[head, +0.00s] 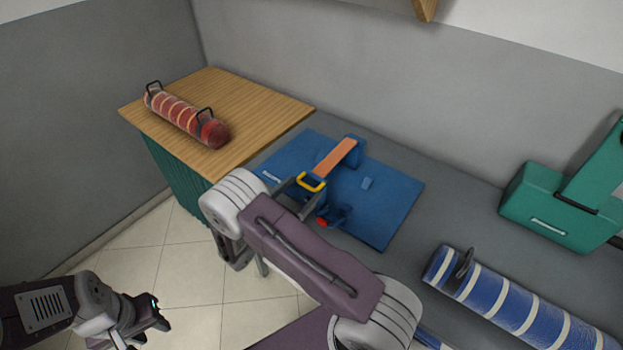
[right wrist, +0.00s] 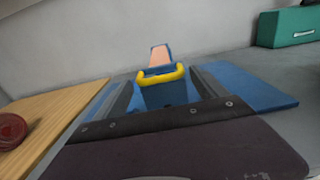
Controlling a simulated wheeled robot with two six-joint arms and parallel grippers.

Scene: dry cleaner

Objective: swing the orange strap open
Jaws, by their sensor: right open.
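The orange strap (head: 335,158) has a yellow loop handle (head: 311,183) at its near end and runs back to a blue block on a blue mat (head: 392,200). In the right wrist view, the strap (right wrist: 160,56) stands behind the yellow handle (right wrist: 163,75). My right gripper (head: 308,196) is open. Its two fingers lie left and right of the handle in the right wrist view (right wrist: 165,80), with gaps visible, so it is not gripped. My left gripper (head: 150,318) hangs over the floor, away from the strap; its jaw opening is unclear.
A red striped roll with black handles (head: 185,117) lies on the wooden top (head: 255,100) at left. A blue striped roll (head: 510,310) lies at right on the grey counter (head: 455,215). A green case (head: 550,215) stands behind it. A small red part (head: 322,222) is near my right gripper.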

